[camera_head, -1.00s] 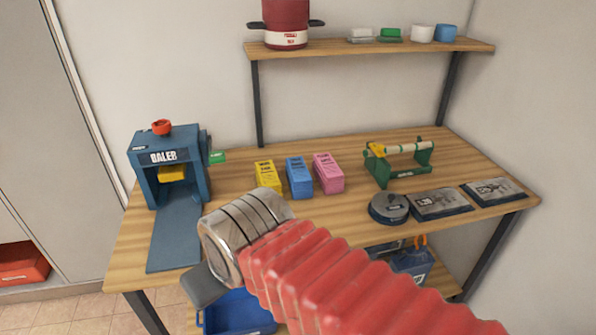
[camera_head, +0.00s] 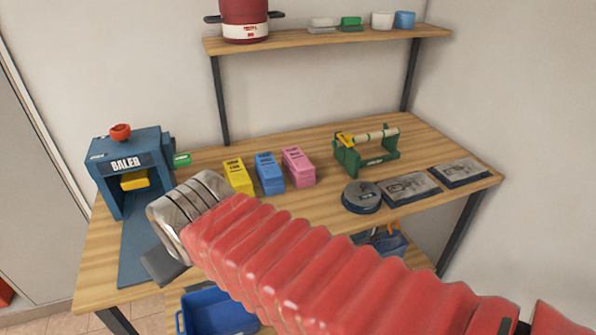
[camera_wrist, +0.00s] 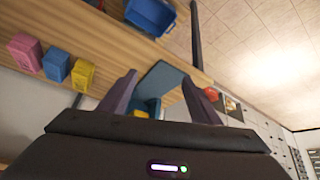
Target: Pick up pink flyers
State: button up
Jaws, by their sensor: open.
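The pink flyers form an upright block (camera_head: 299,167) on the wooden workbench, right of a blue block (camera_head: 270,173) and a yellow block (camera_head: 238,177). The pink block also shows at the upper left of the tilted wrist view (camera_wrist: 23,50). My gripper (camera_wrist: 160,74) is open, its two dark fingers apart with nothing held between them. It is away from the pink block, and in the wrist view the baler shows beyond the fingers. In the head view my red sleeved arm crosses the foreground and hides most of the gripper.
A blue baler (camera_head: 130,170) stands at the bench's left. A green stand with a roll (camera_head: 366,152), a round grey device (camera_head: 362,197) and two flat panels (camera_head: 411,188) sit at the right. A shelf (camera_head: 330,38) is above; a blue bin (camera_head: 218,312) is below.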

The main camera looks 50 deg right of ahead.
jog(key=o, duration=0.5)
jog(key=w+d+h, duration=0.1)
jog(key=w+d, duration=0.2)
jog(key=d, duration=0.1)
jog(key=w+d+m+h, duration=0.1)
jog(key=w+d, duration=0.2)
jog(key=d, duration=0.2)
jog(key=w+d+m+t+h, duration=0.1)
jog(key=w+d, duration=0.2)
jog(key=d, duration=0.2)
jog(key=shift+w+d+f, duration=0.1)
jog(key=shift+d+f, duration=0.05)
jog(key=shift+c, duration=0.2)
jog(key=m+t+h, duration=0.2)
jog(key=t+h, duration=0.1)
send_near(302, 170)
jog(key=w+a+r, duration=0.3)
jog(key=w+a, duration=0.2)
jog(key=w, duration=0.2)
jog(key=shift+m+t, duration=0.5)
jog(key=shift+t, duration=0.2)
jog(key=s+d+f, duration=0.1)
jog(key=d+f, duration=0.1)
jog(key=s+d+f, duration=0.2)
jog(key=d, duration=0.1)
jog(key=s+d+f, duration=0.1)
jog(key=d+f, duration=0.1)
jog(key=d, duration=0.1)
jog(key=shift+s+d+f, duration=0.15)
jog(key=shift+s, duration=0.25)
